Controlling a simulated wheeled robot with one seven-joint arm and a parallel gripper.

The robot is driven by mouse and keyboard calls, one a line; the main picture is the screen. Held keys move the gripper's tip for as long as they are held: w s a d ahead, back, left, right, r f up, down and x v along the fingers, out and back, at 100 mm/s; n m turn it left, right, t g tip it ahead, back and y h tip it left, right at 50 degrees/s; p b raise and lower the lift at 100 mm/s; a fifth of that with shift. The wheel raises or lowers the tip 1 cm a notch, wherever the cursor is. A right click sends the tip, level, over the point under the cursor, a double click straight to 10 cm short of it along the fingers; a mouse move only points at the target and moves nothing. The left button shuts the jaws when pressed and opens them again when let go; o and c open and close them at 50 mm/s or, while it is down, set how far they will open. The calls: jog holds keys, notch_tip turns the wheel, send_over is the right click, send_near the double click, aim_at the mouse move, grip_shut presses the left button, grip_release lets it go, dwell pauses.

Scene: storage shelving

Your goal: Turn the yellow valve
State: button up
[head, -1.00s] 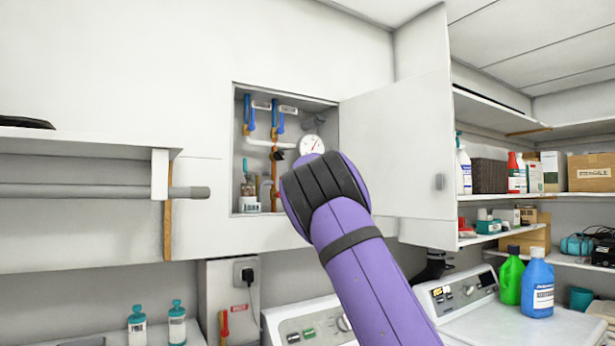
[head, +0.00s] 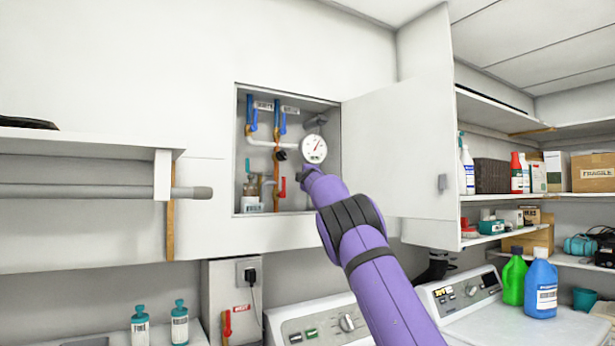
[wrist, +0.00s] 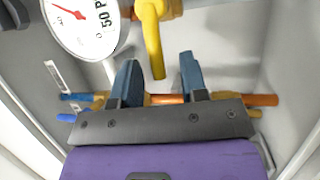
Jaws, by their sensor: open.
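The yellow valve (wrist: 153,45) shows in the wrist view as a yellow lever hanging from a yellow body on a pipe. My gripper (wrist: 158,75) is open, with one blue-grey finger on each side of the lever's free end. The lever end lies at the gap between the fingertips; I cannot tell whether either finger touches it. In the head view my purple arm reaches to the open wall cabinet (head: 237,150), and I cannot make out the yellow valve there.
A round white gauge (head: 314,149) sits close beside my gripper and also fills the upper left of the wrist view (wrist: 85,22). Pipes with blue handles (head: 254,115) and a red handle (head: 283,187) stand to the left. The open cabinet door (head: 400,150) bounds the right.

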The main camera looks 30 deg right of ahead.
jog(key=shift+w+d+r, duration=0.2)
jog(key=shift+w+d, duration=0.35)
jog(key=shift+w, duration=0.15)
grip_shut()
